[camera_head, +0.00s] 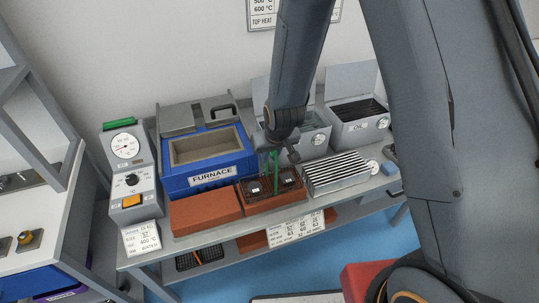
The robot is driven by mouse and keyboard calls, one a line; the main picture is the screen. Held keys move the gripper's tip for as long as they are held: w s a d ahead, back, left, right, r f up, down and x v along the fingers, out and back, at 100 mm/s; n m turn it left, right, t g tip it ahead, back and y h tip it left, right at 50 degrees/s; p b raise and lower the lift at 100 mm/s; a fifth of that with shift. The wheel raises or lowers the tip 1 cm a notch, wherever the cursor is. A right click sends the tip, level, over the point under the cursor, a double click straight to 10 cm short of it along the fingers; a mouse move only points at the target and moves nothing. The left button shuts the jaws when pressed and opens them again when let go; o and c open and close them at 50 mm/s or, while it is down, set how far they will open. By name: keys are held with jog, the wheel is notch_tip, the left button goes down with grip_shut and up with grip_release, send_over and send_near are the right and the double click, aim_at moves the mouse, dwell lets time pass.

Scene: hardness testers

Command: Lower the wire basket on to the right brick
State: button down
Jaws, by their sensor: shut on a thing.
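My gripper (279,151) points down over the bench and is shut on the green upright handle (275,172) of the dark wire basket (270,186). The basket looks level and holds small dark pieces with pale marks. It is directly over the right brick (272,204), whose reddish front shows below it. I cannot tell whether the basket touches the brick or hangs just above it. The left brick (205,213) is bare, just left of it. My arm hides part of the gripper's surroundings.
The open blue furnace (207,168) stands behind the bricks. A ribbed metal rack (338,171) is close to the right of the basket. Open metal tanks, one labelled OIL (357,127), stand behind right. A grey control box (127,175) stands at the left.

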jog(key=shift+f, duration=0.3)
jog(key=c, duration=1.6)
grip_release()
jog(key=shift+o, duration=0.2)
jog(key=shift+b+v, duration=0.35)
jog(key=shift+v, duration=3.55)
